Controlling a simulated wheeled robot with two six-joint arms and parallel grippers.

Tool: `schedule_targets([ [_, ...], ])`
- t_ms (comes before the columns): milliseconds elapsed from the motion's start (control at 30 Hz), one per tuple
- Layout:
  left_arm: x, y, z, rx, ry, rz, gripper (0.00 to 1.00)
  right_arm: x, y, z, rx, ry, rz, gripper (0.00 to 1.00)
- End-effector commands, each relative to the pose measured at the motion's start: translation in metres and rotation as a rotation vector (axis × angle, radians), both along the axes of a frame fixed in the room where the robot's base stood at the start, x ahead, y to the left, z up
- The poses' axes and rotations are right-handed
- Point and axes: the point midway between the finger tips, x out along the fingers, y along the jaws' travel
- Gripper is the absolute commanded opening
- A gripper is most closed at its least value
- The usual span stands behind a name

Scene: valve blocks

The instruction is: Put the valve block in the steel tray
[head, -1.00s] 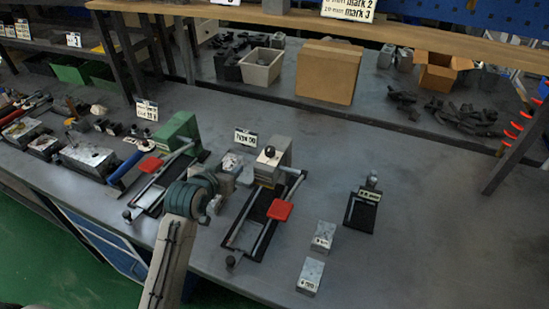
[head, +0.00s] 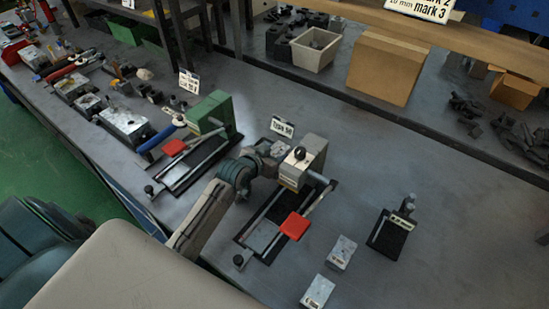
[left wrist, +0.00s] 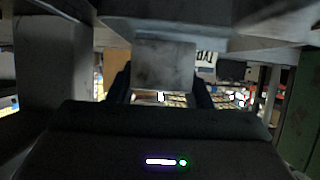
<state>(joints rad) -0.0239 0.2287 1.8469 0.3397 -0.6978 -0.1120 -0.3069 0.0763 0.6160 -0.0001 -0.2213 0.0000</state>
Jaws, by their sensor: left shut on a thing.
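A plain grey metal block (left wrist: 165,62), which I take for the valve block, sits between the two dark fingers of my left gripper (left wrist: 163,88) in the left wrist view. The gripper is shut on it. In the head view my left gripper (head: 266,160) is just left of the grey press-like fixture (head: 303,162); its fingertips and the held block are hard to make out. A flat grey metal plate or tray (head: 262,237) lies in the fixture's black base. I cannot tell whether it is the steel tray. My right gripper is not in view.
Two small labelled metal blocks (head: 341,252) (head: 318,291) lie right of the fixture's red pad (head: 294,226). A black stand (head: 391,233) is farther right. A green fixture (head: 209,112) stands left. The bench at right is mostly clear.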

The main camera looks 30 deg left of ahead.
Motion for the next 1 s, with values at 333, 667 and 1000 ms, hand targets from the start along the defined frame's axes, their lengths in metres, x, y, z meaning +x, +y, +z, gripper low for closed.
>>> schedule_targets([
  [333, 0.0, 0.0, -0.024, 0.0, -0.002, 0.0, 0.05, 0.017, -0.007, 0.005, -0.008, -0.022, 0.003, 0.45],
  [667, 0.0, 0.0, -0.027, 0.0, 0.001, 0.0, 0.54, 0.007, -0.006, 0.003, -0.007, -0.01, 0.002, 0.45],
  [1000, -0.005, 0.001, -0.024, 0.001, 0.002, 0.0, 0.54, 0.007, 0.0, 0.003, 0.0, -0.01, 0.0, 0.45],
])
